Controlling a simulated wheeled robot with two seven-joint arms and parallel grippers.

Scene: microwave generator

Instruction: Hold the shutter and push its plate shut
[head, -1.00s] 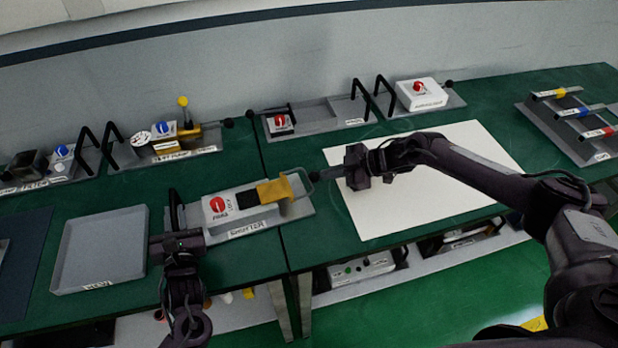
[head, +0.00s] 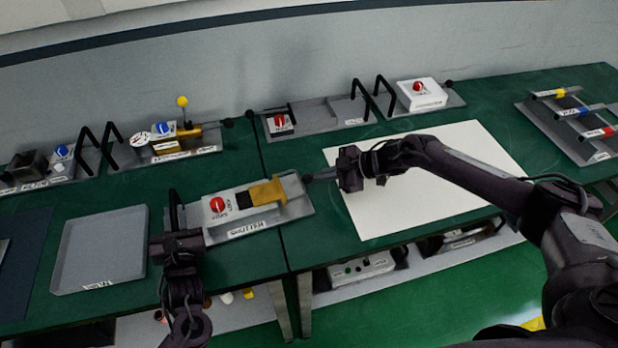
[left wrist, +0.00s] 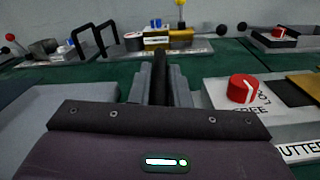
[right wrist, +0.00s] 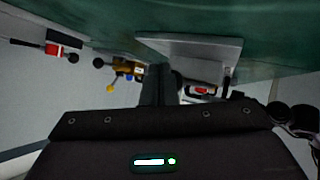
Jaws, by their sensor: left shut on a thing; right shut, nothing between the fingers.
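The shutter (head: 223,224) is a grey tray near the front edge of the bench, with a red knob on a white block and a yellow plate (head: 266,193) beside a dark strip. My left gripper (head: 178,236) is shut on the shutter's black handle (head: 174,208) at its left end; the bar shows between the fingers in the left wrist view (left wrist: 160,75). My right gripper (head: 312,177) is shut and empty, its tips at the shutter's right end, pointing left. I cannot tell whether they touch the plate's end. The right wrist view shows its closed fingers (right wrist: 160,85).
A grey tray (head: 70,273) lies left of my left gripper. A white sheet (head: 400,219) lies under my right arm. Several devices with black handles stand along the back, including one with a yellow ball lever (head: 182,102). A rack with coloured bars (head: 570,143) is at far right.

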